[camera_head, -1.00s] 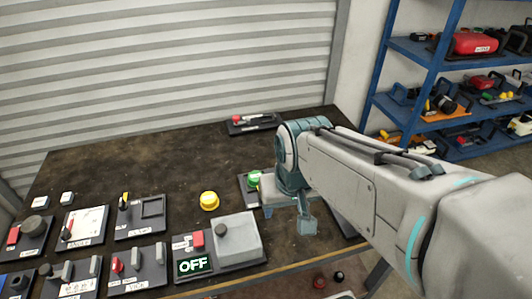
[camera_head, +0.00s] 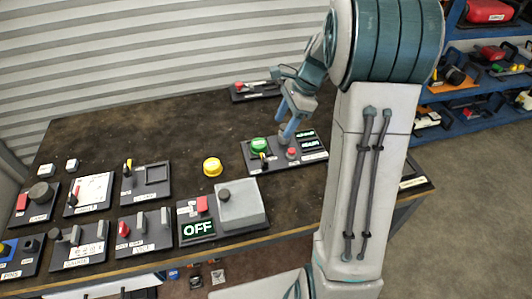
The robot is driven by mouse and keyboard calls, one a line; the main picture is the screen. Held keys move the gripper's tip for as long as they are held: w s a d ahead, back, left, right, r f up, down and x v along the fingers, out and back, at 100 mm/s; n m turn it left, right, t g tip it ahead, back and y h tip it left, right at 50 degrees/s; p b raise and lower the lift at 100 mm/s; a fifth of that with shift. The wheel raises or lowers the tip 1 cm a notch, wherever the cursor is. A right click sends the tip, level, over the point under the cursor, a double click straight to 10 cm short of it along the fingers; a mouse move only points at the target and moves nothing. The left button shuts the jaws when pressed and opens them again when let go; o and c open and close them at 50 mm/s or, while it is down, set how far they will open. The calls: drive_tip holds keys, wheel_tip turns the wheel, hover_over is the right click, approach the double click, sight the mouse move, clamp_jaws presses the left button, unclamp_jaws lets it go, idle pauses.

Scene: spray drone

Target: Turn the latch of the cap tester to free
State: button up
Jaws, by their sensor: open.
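A dark panel (camera_head: 274,165) near the table's right side looks like the cap tester. It carries a green round cap (camera_head: 258,144), a small lever with a yellow tip (camera_head: 263,155) that looks like its latch, a red button (camera_head: 292,152) and small green-lit displays (camera_head: 308,143). The latch's exact setting is too small to read.
A yellow round cap (camera_head: 212,166) stands on the table left of the panel. A grey box unit reading OFF (camera_head: 240,205) is in front of it. Several other panels fill the left front. A panel with a red part (camera_head: 252,91) lies behind. The table's back left is clear.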

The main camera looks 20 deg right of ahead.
sight(265, 158)
drive_tip(key=x, duration=1.3)
drive_tip(key=shift+a+f, duration=0.1)
drive_tip(key=shift+f, duration=0.1)
drive_tip(key=c, duration=1)
